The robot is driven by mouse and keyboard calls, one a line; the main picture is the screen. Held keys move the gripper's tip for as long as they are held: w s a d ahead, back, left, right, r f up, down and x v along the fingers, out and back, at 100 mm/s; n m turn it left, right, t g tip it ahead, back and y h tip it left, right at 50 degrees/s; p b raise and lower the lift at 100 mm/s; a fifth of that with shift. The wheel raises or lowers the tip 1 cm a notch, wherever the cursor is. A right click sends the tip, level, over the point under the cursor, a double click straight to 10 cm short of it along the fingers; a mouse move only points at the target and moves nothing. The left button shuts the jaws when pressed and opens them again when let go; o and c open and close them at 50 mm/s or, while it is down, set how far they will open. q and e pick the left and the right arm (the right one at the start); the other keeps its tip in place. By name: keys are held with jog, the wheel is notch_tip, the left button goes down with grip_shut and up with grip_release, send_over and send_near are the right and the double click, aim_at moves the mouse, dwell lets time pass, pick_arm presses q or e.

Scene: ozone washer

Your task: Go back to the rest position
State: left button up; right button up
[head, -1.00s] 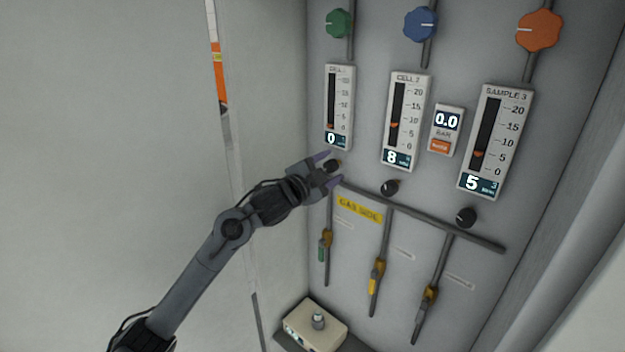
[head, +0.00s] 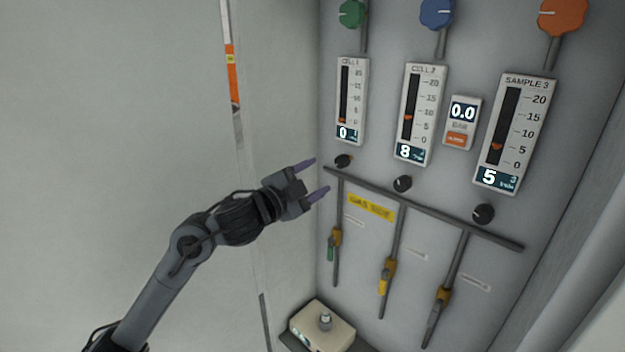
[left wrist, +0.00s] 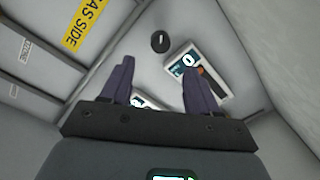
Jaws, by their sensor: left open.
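My left gripper (head: 317,178) is open and empty in the head view, to the left of the black knob (head: 343,161) under the CELL 1 meter (head: 352,101), and apart from it. In the left wrist view its two purple fingers (left wrist: 150,84) are spread, with that knob (left wrist: 160,42) and a meter reading 0 (left wrist: 192,68) beyond them. The CELL 1 meter reads 0, the CELL 2 meter (head: 421,114) reads 8 and the SAMPLE 3 meter (head: 515,133) reads 5. My right gripper is not in view.
A grey pipe (head: 450,217) and three hanging lines with valves stand out from the panel below the knobs. A beige box (head: 310,322) sits at the bottom. Green (head: 352,14), blue (head: 437,12) and orange (head: 562,15) knobs are at the top. The left side is open wall.

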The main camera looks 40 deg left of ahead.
pick_arm(q)
jog(key=s+d+f+n+g+h+p, duration=0.1)
jog(key=s+d+f+g+p, duration=0.2)
jog(key=f, duration=0.6)
jog(key=s+d+f+n+g, duration=0.1)
jog(key=s+d+f, duration=0.2)
jog(key=d+f, duration=0.5)
jog(key=s+d+f+g+h+p, duration=0.1)
jog(key=s+d+f+g+p, duration=0.15)
jog(key=f, duration=0.85)
jog(key=s+d+f+n+g, duration=0.2)
jog(key=s, duration=0.5)
jog(key=s+d+f+n+g+p, duration=0.1)
jog(key=s+d+f+n+g, duration=0.1)
jog(key=s, duration=0.6)
jog(key=s+d+f+n+g+y+p, duration=0.1)
jog(key=s+d+f+n+g, duration=0.1)
jog(key=s, duration=0.6)
jog(key=shift+d+f+n+g, duration=0.3)
jog(key=shift+d+f+g, duration=0.4)
jog(key=shift+g, duration=0.45)
jog(key=shift+a, duration=0.1)
